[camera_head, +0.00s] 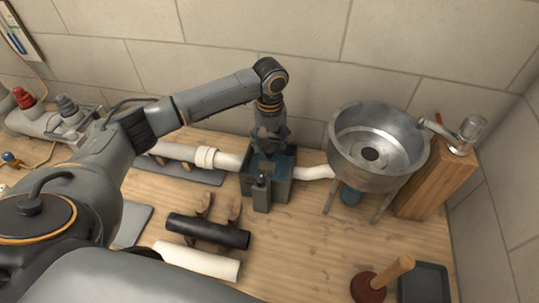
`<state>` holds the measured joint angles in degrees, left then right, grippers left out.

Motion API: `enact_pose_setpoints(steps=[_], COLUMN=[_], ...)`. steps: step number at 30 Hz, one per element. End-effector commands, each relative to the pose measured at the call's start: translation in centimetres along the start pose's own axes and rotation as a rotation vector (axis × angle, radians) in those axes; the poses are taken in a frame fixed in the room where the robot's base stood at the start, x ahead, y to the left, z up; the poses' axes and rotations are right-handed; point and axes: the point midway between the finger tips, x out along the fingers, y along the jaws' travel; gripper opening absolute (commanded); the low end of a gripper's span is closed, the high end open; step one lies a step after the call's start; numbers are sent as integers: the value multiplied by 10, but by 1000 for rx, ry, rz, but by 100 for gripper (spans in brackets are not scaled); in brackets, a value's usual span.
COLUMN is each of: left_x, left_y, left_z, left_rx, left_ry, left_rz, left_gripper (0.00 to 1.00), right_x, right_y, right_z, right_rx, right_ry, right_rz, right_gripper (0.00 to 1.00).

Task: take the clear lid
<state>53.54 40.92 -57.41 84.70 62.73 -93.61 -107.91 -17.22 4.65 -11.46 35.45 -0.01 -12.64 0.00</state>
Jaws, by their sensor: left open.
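My left gripper (268,148) points down over a dark teal box (283,188) in the middle of the bench. Its fingers are open and close to the box top; whether they touch it I cannot tell. A clear lid does not stand out plainly; the top of the box is partly hidden by the gripper, and I cannot tell if a see-through lid lies there. A small grey block-like part (261,194) stands at the front of the box. White pipe (225,161) meets the box on its left. My right gripper is not in view.
A metal basin (350,165) on legs stands right of the box, by a wooden block (432,188) with a tap. A black pipe (208,231) and a white pipe (197,261) lie in front. A plunger (385,280) and dark tray (423,284) are front right. The tiled wall is close behind.

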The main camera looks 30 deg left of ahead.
Motion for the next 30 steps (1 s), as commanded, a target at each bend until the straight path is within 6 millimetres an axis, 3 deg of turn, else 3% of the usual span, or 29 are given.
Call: enact_pose_setpoints(steps=[2,6,14,15,24,30], left_x=[10,29,35,34,34,34], left_y=[1,1,1,1,1,1], left_z=[-1,0,0,0,0,0], left_rx=[0,-1,0,0,0,0], left_ry=[4,1,0,0,0,0], left_rz=[4,2,0,0,1,1], left_gripper=[59,59,59,57,0,0], right_x=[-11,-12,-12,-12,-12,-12], right_y=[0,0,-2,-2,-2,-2], right_z=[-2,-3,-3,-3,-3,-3], right_rx=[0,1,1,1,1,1], right_ry=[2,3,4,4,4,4], right_rz=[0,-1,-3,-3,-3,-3], right_gripper=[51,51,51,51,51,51])
